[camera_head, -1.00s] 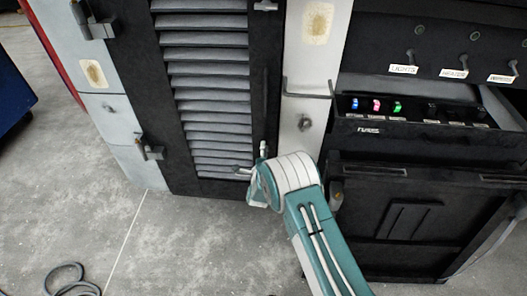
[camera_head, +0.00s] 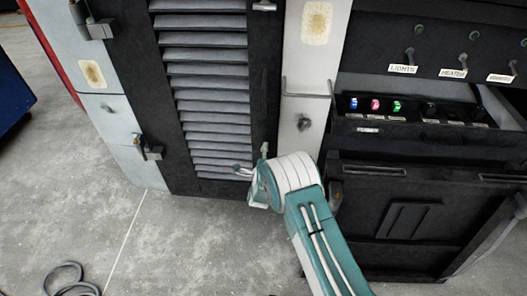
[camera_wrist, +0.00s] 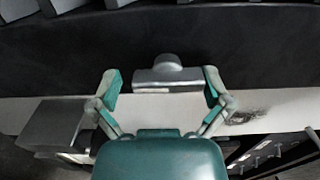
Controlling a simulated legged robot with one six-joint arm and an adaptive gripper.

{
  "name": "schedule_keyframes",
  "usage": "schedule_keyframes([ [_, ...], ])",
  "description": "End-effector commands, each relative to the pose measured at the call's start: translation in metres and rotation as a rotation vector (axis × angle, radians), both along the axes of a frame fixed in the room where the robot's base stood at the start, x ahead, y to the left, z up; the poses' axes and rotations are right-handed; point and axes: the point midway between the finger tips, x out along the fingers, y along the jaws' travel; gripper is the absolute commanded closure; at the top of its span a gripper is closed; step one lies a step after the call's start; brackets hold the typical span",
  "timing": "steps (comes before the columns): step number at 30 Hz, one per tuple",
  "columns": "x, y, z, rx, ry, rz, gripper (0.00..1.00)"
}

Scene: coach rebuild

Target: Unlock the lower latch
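The lower latch (camera_wrist: 167,76) is a silver bar with a rounded knob, near the edge of the black louvred door (camera_head: 262,80). In the wrist view it lies crosswise between the fingertips of my gripper (camera_wrist: 162,88). The green fingers are spread on either side of it, with a gap showing on each side. In the head view the latch (camera_head: 264,150) shows just above my gripper, low on the door's right side. My wrist hides most of the gripper there.
An upper latch (camera_head: 265,6) sits at the top of the same door edge. Right of it are a pale post with a bracket (camera_head: 306,92), a fuse drawer (camera_head: 400,133) and a black cabinet (camera_head: 400,215). Hinges (camera_head: 148,150) are at left. The floor in front is mostly clear.

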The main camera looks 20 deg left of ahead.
Motion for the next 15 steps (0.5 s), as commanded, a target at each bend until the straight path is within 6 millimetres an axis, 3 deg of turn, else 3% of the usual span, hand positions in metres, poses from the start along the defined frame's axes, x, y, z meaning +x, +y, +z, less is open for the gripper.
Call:
schedule_keyframes([
  [9,-0.003,0.003,0.003,0.0,-0.006,0.005,0.0],
  [15,-0.029,-0.003,0.003,-0.001,-0.005,0.006,0.0],
])
